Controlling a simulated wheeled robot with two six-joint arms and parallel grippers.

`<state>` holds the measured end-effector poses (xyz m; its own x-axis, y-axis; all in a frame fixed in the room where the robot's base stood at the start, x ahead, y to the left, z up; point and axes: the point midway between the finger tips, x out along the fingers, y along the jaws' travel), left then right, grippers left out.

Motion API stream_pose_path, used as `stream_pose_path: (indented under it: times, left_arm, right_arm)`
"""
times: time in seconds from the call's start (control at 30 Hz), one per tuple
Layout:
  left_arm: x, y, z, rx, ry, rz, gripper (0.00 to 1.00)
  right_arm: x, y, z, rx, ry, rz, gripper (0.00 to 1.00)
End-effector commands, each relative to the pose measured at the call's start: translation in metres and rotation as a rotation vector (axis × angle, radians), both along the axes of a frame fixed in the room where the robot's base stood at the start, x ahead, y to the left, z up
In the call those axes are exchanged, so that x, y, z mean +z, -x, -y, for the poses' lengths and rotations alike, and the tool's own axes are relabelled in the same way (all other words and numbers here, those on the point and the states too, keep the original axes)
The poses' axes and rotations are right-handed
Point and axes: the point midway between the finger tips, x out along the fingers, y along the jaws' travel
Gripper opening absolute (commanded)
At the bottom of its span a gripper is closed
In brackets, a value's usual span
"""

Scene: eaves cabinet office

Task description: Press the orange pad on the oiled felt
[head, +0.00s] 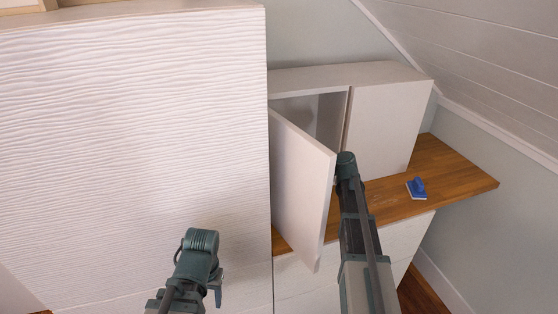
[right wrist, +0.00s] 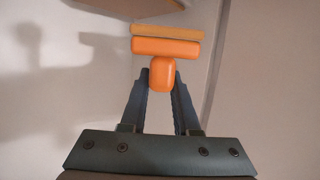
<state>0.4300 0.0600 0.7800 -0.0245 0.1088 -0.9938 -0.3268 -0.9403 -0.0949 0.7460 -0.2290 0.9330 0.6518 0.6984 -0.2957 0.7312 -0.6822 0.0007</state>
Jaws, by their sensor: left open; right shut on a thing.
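The orange pad (right wrist: 165,47) is in the right wrist view, with a flat orange body, a duller orange-tan layer on its far face and a rounded handle. My right gripper (right wrist: 162,78) is shut on that handle. In the head view my right arm reaches up to the open cabinet door, and its gripper and the pad are hidden there. My left gripper (head: 198,264) is low at the left centre of the head view, open, in front of the white rippled panel. I cannot make out the oiled felt in either view.
The white cabinet (head: 385,122) has its left door (head: 300,180) swung open beside my right arm. A blue pad (head: 417,188) lies on the wooden counter (head: 470,182) at right. The rippled white panel (head: 130,150) fills the left. A sloped ceiling hangs over the right.

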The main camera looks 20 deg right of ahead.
Motion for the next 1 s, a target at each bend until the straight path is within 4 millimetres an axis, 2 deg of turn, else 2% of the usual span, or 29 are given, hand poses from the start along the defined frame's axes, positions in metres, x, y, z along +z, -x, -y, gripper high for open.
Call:
stream_pose_path:
  times: [0.03,1.0]
  left_arm:
    - [0.000,0.000,0.000,0.000,0.000,0.000,0.54]
    - [0.000,0.000,0.000,0.000,0.000,0.000,0.54]
  right_arm:
    - [0.000,0.007,0.000,-0.001,0.000,0.000,0.00]
    - [0.000,0.099,0.003,-0.002,-0.001,0.000,0.00]
